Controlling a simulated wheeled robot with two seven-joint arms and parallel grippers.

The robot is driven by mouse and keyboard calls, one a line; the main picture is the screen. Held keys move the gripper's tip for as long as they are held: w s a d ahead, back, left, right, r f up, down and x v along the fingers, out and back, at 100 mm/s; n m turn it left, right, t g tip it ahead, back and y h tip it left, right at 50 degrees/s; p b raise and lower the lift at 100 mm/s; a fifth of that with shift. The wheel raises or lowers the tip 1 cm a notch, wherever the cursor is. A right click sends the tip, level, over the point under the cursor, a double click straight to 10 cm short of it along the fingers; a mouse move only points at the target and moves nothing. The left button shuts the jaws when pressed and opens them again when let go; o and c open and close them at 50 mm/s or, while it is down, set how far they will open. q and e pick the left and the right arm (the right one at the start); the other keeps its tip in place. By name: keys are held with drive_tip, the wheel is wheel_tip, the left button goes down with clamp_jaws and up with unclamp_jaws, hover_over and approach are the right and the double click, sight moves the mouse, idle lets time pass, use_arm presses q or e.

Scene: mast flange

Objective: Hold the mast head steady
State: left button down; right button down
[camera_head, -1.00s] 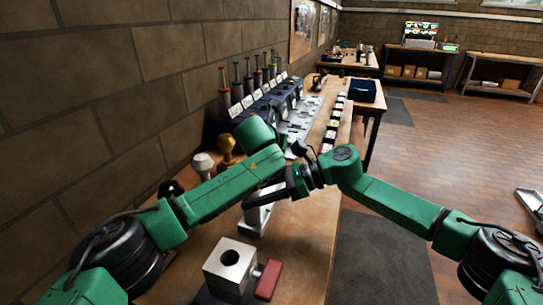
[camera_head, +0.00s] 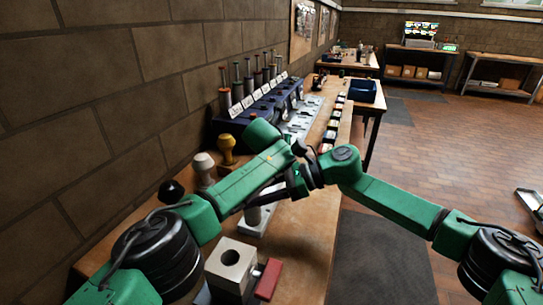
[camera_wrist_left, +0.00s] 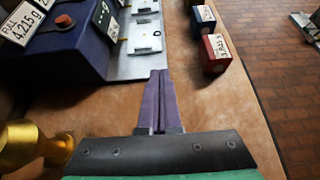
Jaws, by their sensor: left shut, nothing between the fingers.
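A grey metal upright on a flat base (camera_head: 258,217) stands on the bench below my crossing arms. It may be the mast; its top is hidden behind the arms, so I cannot make out the mast head.
A metal block with a round hole (camera_head: 230,263) and a red-handled part (camera_head: 267,280) stand in front. A yellow knobbed tool (camera_head: 227,150) and pale knob (camera_head: 203,166) are at left. The blue rack (camera_wrist_left: 75,45) lies beyond, with small boxes (camera_wrist_left: 214,52) at right.

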use_arm(q)
drive_tip(key=shift+a+f, duration=0.1)
use_arm(e)
drive_tip(key=shift+s, duration=0.1)
use_arm(q)
drive_tip(key=v, duration=1.2)
use_arm(e)
drive_tip(key=shift+c, duration=1.4)
unclamp_jaws()
